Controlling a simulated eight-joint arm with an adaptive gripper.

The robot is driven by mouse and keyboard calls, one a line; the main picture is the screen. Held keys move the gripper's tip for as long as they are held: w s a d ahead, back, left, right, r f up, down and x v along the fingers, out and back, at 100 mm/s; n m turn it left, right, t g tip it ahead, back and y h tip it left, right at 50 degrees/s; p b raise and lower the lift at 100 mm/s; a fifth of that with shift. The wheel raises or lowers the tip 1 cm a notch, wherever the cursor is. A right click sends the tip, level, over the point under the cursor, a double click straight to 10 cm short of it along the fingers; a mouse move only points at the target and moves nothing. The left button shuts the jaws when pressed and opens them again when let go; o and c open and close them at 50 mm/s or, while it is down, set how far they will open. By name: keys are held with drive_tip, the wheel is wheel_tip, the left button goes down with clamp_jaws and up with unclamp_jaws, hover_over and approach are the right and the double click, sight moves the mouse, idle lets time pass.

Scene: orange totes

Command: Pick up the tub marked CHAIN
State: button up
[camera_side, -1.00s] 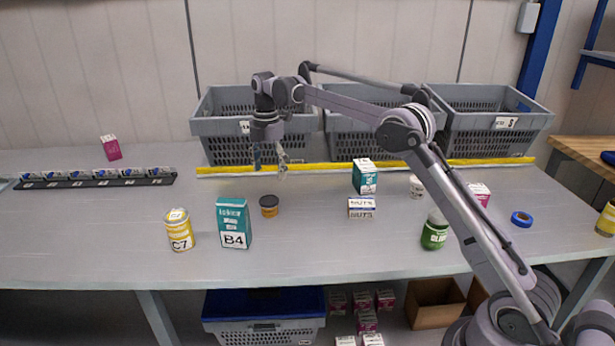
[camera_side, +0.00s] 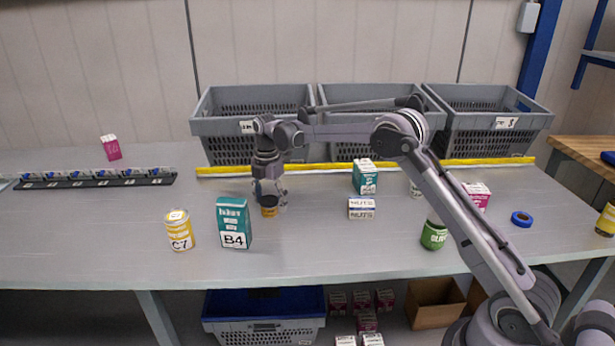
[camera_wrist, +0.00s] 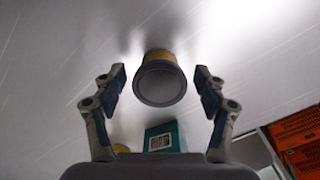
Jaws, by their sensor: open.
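A small orange-yellow tub with a dark lid (camera_side: 268,211) stands upright on the grey bench; I cannot read the word CHAIN on it. My gripper (camera_side: 270,197) has come down over it, pointing down, and hides part of its upper half. In the wrist view the dark lid (camera_wrist: 160,87) shows between the two fingers of my gripper (camera_wrist: 160,76). The fingers are open, with a gap visible on each side of the tub.
A teal B4 box (camera_side: 233,222) and yellow C7 can (camera_side: 179,230) stand left of the tub. A NUTS box (camera_side: 361,208), teal box (camera_side: 365,176) and green can (camera_side: 433,235) stand right. Grey crates (camera_side: 255,127) line the back.

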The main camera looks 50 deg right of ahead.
drive_tip(key=c, duration=1.2)
drive_tip(key=shift+o, duration=0.2)
drive_tip(key=shift+r, duration=0.1)
